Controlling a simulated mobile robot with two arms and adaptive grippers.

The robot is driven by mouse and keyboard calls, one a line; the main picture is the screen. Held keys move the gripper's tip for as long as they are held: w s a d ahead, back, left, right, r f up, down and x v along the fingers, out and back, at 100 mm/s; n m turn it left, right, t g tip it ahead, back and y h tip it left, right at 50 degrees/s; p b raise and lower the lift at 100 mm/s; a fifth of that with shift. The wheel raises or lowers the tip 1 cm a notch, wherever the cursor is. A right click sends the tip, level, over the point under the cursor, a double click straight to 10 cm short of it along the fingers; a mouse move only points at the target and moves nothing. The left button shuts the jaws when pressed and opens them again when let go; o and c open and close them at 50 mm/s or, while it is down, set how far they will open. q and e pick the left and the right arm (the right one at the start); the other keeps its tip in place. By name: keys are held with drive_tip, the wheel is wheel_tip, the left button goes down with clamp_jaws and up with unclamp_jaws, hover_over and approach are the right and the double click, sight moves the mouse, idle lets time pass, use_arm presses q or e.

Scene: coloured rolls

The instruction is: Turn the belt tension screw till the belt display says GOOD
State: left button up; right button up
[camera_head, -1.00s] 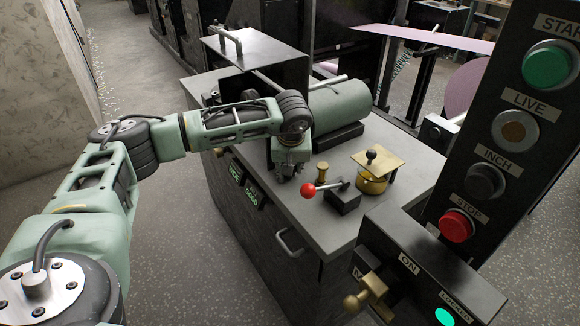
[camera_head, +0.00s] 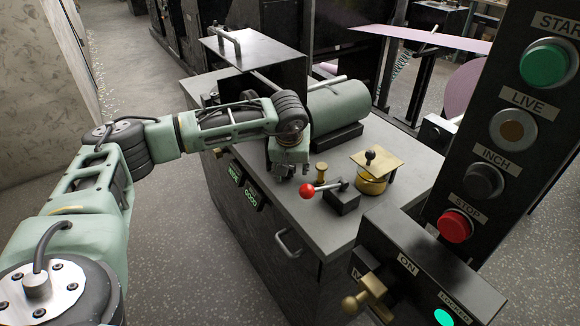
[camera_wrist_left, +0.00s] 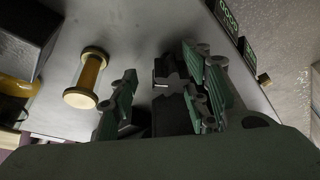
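My left gripper (camera_head: 291,170) points down just above the grey cabinet top, left of a small brass spool-shaped post (camera_head: 321,172). In the left wrist view its fingers (camera_wrist_left: 160,100) stand apart with a gap. A dark block (camera_wrist_left: 172,75) shows between them; I cannot tell what it is or whether they touch it. Two small displays with green letters sit on the cabinet's side; the lower one (camera_head: 252,196) seems to read GOOD, the upper one (camera_head: 236,173) is too small to read. A brass knob (camera_head: 217,153) sits left of them, also in the wrist view (camera_wrist_left: 265,80). My right gripper is not in view.
A green cylinder (camera_head: 340,104) lies behind the gripper. A button panel (camera_head: 510,130) fills the right side. The floor left of the cabinet is clear.

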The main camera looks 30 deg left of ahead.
use_arm(q)
drive_tip(key=shift+s+a, duration=0.15)
drive_tip(key=shift+r, duration=0.15)
drive_tip(key=v, duration=1.1)
drive_tip(key=shift+d+r, duration=0.2)
drive_tip(key=shift+r, duration=0.1)
drive_tip(key=shift+s+f, duration=0.1)
drive_tip(key=shift+s, duration=0.1)
